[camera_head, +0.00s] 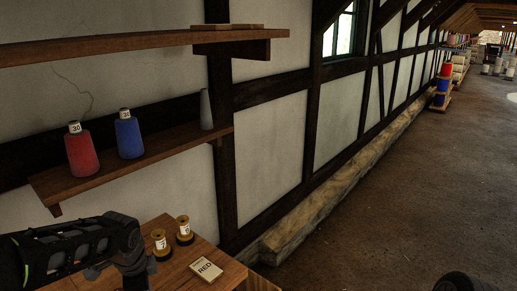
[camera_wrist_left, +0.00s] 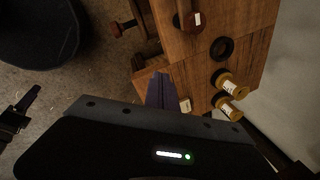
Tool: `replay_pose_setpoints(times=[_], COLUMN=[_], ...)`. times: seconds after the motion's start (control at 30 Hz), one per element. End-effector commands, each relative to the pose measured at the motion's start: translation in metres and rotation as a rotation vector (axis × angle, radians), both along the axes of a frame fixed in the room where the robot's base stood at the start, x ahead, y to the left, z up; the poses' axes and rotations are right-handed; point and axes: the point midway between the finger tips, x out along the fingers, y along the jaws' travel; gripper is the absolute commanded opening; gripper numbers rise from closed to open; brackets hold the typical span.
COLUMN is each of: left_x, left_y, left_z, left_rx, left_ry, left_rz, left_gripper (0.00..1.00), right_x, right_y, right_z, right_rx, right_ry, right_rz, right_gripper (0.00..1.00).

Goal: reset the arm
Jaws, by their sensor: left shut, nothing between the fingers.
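My left arm (camera_head: 75,248) comes in from the lower left in the head view, with its wrist bent down beside the wooden table (camera_head: 225,265). The left gripper (camera_wrist_left: 161,80) shows in the left wrist view with its dark fingers together and nothing between them. It is near the table's edge, close to a pale card (camera_wrist_left: 185,105); I cannot tell how high above the table it is. In the head view the fingertips are hidden.
Two yellow spools (camera_head: 160,243) (camera_head: 184,229) and a card marked RED (camera_head: 206,270) are on the table. A wall shelf (camera_head: 130,165) holds a red cone (camera_head: 81,150), a blue cone (camera_head: 129,135) and a grey cone (camera_head: 206,110). The floor (camera_head: 400,200) at right is largely clear.

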Motion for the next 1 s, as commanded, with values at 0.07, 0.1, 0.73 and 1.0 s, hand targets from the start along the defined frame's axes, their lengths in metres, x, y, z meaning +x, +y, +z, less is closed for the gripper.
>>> replay_pose_setpoints(times=[0.07, 0.1, 0.73, 1.0], left_x=[0.014, 0.019, -0.215, -0.226], left_y=[-0.044, -0.067, -0.241, -0.244], left_z=[-0.039, -0.060, -0.320, -0.326], left_rx=[-0.166, -0.260, -0.599, -0.585], left_ry=[-0.066, -0.087, 0.341, 0.370], left_rz=[0.158, 0.256, 1.250, 1.252], left_gripper=[0.00, 0.00, 0.00, 0.00], right_x=[0.000, 0.000, 0.000, 0.000], right_y=[0.000, 0.000, 0.000, 0.000], right_z=[0.000, 0.000, 0.000, 0.000], right_rx=[0.000, 0.000, 0.000, 0.000], right_ry=[0.000, 0.000, 0.000, 0.000], right_rz=[0.000, 0.000, 0.000, 0.000], right_gripper=[0.54, 0.54, 0.54, 0.54])
